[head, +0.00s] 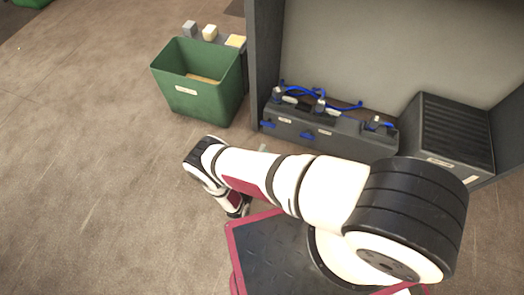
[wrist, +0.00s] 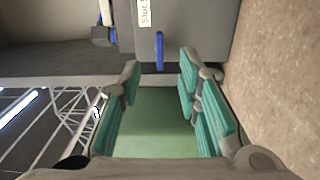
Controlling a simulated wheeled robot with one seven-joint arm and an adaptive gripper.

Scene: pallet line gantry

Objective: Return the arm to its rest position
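My white and maroon arm (head: 250,170) reaches out to the left in the head view, and its far end bends down toward the floor. In the head view I cannot make out my fingers clearly. In the wrist view my gripper (wrist: 159,66) has its two teal-padded fingers well apart. No held object can be made out between them. A plain green surface shows in the gap; I cannot tell what it belongs to. Beyond the fingertips is a grey face with a blue tab (wrist: 159,50) and a white slot label (wrist: 145,12).
A grey slotted fixture (head: 345,143) with blue cables and tabs stands in a dark frame (head: 262,50) beyond my arm. A ribbed dark box (head: 450,130) sits at its right. A green bin (head: 195,103) stands left of the frame. Open floor (head: 80,150) lies left.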

